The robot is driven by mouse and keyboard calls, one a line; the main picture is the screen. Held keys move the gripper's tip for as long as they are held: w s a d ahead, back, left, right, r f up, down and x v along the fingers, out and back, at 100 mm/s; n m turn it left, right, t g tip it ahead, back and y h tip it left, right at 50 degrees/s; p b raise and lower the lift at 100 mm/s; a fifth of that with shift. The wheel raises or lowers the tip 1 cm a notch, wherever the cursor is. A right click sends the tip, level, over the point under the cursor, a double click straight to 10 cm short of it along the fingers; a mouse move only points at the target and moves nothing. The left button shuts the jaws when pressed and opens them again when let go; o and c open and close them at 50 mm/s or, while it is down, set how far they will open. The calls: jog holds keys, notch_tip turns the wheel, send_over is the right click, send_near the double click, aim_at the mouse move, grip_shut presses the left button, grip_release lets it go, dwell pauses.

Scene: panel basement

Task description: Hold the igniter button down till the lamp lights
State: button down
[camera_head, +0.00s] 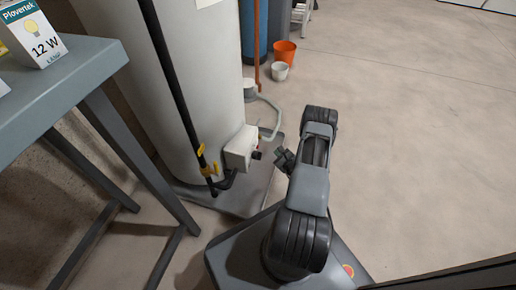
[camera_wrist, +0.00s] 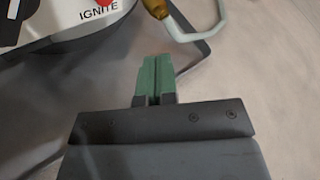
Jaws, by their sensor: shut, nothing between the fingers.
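A white control box (camera_head: 240,148) is fixed low on the front of the tall white water heater (camera_head: 197,75). In the wrist view the box (camera_wrist: 65,22) is at the upper left, cut by the frame edge. Its red button (camera_wrist: 105,2) shows at the top edge above the word IGNITE, only partly in view. My gripper (camera_head: 280,156) is just right of the box, apart from it. In the wrist view my gripper's green fingertips (camera_wrist: 156,62) are together and empty, below and right of the button. I cannot make out a lamp.
A pale hose (camera_head: 270,118) and a black pipe with a yellow valve handle (camera_head: 208,168) run beside the heater. A grey table (camera_head: 70,75) stands left, with a bulb carton (camera_head: 36,36) on it. The right floor is clear.

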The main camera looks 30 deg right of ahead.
jog(key=shift+w+a, duration=1.85)
jog(key=shift+w, duration=0.2)
jog(key=shift+w+a+b, duration=0.4)
jog(key=shift+w, duration=0.1)
dwell(1.3)
jog(key=shift+w+a+r, duration=0.1)
jog(key=shift+w+a, duration=0.1)
jog(key=shift+w, duration=0.05)
jog(key=shift+w+r, duration=0.15)
dwell(1.7)
jog(key=shift+d, duration=0.2)
dwell(1.1)
jog(key=shift+s+d, duration=0.45)
jog(key=shift+s, duration=0.35)
